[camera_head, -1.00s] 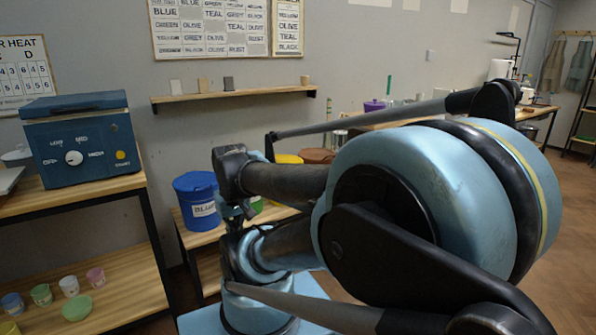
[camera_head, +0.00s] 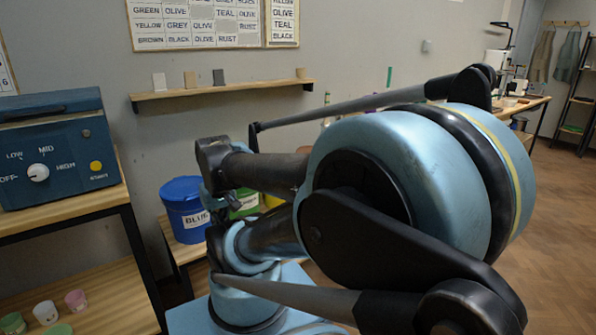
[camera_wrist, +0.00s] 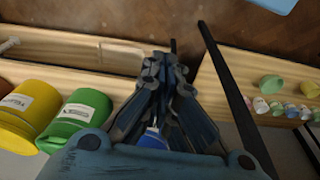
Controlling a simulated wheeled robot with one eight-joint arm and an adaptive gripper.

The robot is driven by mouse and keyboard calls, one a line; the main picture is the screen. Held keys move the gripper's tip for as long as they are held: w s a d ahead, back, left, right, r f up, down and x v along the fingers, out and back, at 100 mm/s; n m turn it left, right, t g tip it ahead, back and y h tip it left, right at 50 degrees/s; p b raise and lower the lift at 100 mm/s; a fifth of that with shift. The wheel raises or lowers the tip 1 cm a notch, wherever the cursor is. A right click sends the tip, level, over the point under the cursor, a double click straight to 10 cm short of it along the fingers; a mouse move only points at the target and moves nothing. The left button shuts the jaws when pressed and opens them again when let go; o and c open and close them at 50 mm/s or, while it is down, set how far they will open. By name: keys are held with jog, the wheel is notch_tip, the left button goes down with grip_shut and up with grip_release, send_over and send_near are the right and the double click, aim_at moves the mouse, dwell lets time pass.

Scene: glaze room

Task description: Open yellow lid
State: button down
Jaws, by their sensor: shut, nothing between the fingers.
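In the head view only a sliver of the yellow bucket (camera_head: 273,201) shows behind my arm. My gripper (camera_wrist: 163,66) is shut and empty in the middle of the wrist view, to the right of the yellow and green buckets and apart from the yellow one. In the head view I cannot make out the fingertips.
A green bucket (camera_wrist: 75,122) stands between the yellow one and my gripper. A blue bucket (camera_head: 188,215) stands on the low wooden bench; it is partly under my gripper in the wrist view (camera_wrist: 152,140). A blue kiln (camera_head: 55,150) on a table is at left; a wall shelf (camera_head: 222,91) is above.

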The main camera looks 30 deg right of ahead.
jog(key=shift+a, duration=0.15)
jog(key=w+d+r+m+t+y, duration=0.1)
jog(key=w+d+r+m, duration=0.2)
jog(key=w+d+m, duration=0.65)
jog(key=w+d+r+m+t+y, duration=0.1)
jog(key=w+d+r+m, duration=0.3)
jog(key=w+d+m, duration=0.5)
jog(key=w+d+f+m+t+h, duration=0.1)
jog(key=d+f+m+t, duration=0.15)
jog(key=d+m, duration=0.85)
jog(key=w+d+f+m+t, duration=0.15)
jog(key=d+f+m, duration=0.35)
jog(key=d, duration=1.1)
jog(key=d+x, duration=0.1)
jog(key=x, duration=0.9)
jog(key=shift+m+g, duration=0.35)
jog(key=shift+g, duration=0.05)
jog(key=shift+w+a+r, duration=0.1)
jog(key=shift+w+r, duration=0.2)
jog(key=shift+r, duration=0.3)
jog(key=shift+w+a+r, duration=0.1)
jog(key=shift+w+r, duration=0.2)
jog(key=shift+r, duration=0.3)
jog(key=shift+w+a+r, duration=0.1)
jog(key=shift+w+r, duration=0.2)
jog(key=shift+r, duration=0.3)
